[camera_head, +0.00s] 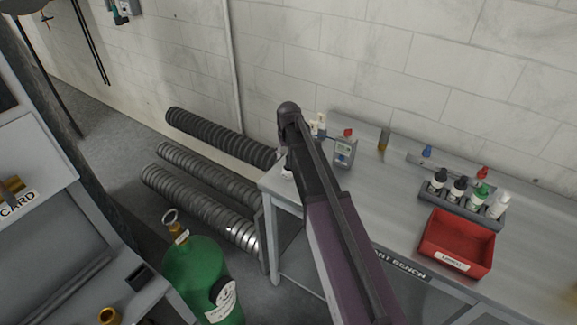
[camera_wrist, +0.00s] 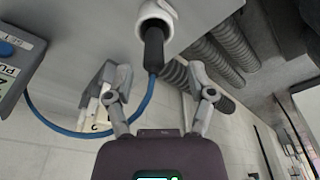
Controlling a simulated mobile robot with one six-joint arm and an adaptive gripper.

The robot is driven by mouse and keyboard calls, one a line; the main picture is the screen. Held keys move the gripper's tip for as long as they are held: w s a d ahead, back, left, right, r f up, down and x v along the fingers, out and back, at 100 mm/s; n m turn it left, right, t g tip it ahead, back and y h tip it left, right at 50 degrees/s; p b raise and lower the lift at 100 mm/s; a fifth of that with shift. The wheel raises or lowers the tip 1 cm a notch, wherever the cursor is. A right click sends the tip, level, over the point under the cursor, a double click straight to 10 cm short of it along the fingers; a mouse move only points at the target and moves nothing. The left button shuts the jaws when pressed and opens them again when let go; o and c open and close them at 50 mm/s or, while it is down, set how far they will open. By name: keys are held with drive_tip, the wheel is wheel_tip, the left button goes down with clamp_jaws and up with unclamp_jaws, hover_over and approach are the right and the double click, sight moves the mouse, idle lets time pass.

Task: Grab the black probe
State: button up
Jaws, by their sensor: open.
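The black probe (camera_wrist: 153,48) shows in the wrist view, seated in a white round holder (camera_wrist: 158,12) at the top of the picture, with a blue cable (camera_wrist: 75,133) running from it. My gripper (camera_wrist: 152,82) is open, its two fingers spread to either side below the probe in the picture. The probe is between the finger lines but no finger visibly touches it. A grey-blue meter (camera_wrist: 14,55) is at the left edge; it also shows in the head view (camera_head: 344,154) on the bench. My arm hides the probe and fingers in the head view.
On the bench (camera_head: 385,195) stand a bottle rack (camera_head: 460,208) and a red tray (camera_head: 455,243). A grey bracket with white pieces (camera_wrist: 98,105) is close to my left finger.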

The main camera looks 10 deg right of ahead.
sight(288, 161)
drive_tip(key=shift+f, duration=0.15)
drive_tip(key=f+b, duration=0.2)
drive_tip(key=b, duration=0.1)
drive_tip(key=shift+w+d+f, duration=0.35)
drive_tip(key=shift+w+f, duration=0.05)
drive_tip(key=shift+w+f+b, duration=0.15)
drive_tip(key=shift+f+b, duration=0.85)
drive_tip(key=shift+f, duration=0.05)
clamp_jaws()
